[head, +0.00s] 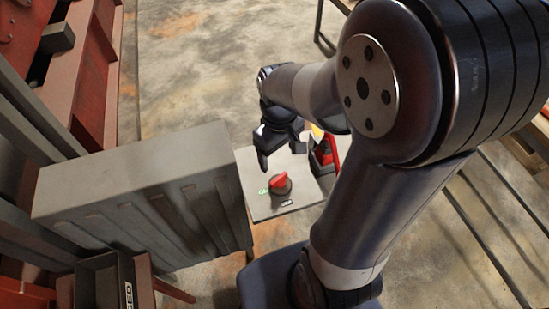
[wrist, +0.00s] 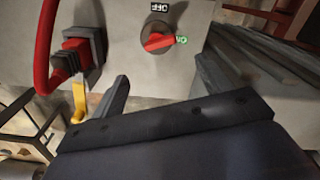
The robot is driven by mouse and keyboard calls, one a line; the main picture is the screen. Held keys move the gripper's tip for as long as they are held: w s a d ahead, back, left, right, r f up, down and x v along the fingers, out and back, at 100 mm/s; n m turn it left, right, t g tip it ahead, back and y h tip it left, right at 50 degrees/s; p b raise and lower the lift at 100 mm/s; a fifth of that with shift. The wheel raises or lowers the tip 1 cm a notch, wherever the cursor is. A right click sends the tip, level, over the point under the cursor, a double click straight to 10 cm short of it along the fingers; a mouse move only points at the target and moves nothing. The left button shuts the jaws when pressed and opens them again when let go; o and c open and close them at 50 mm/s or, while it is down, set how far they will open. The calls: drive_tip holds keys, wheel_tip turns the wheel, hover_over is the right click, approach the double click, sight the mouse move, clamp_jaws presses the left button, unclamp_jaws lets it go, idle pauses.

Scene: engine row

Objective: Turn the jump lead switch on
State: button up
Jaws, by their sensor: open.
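The jump lead switch (head: 281,183) is a red knob on a dark round base, set on a light grey panel (head: 258,209). In the wrist view the switch (wrist: 158,39) has a black OFF label (wrist: 160,7) above it and a green ON label (wrist: 181,40) at its right. The red handle lies roughly sideways; I cannot tell which label its pointer end marks. My gripper (head: 279,151) is above the panel, just behind the switch in the head view. In the wrist view my gripper (wrist: 165,85) has its fingers wide apart, empty, and the switch lies beyond them.
A red cable (wrist: 43,50) runs to a red and black plug (wrist: 82,50) left of the switch, with a yellow piece (wrist: 78,101) below. A tall grey ribbed box (head: 150,195) stands close left of the panel. Concrete floor (head: 200,80) lies open behind.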

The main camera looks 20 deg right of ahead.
sight(278, 177)
wheel_tip(278, 177, down, 11)
drive_tip(key=shift+s+r, duration=0.1)
drive_tip(key=shift+r, duration=0.1)
idle(0.3)
drive_tip(key=shift+c, duration=0.5)
drive_tip(key=c, duration=0.9)
drive_tip(key=shift+m+b, duration=0.4)
drive_tip(key=shift+m, duration=0.6)
drive_tip(key=shift+m+b, duration=0.3)
drive_tip(key=shift+m, duration=1.1)
drive_tip(key=o, duration=1)
drive_tip(key=shift+r, duration=0.15)
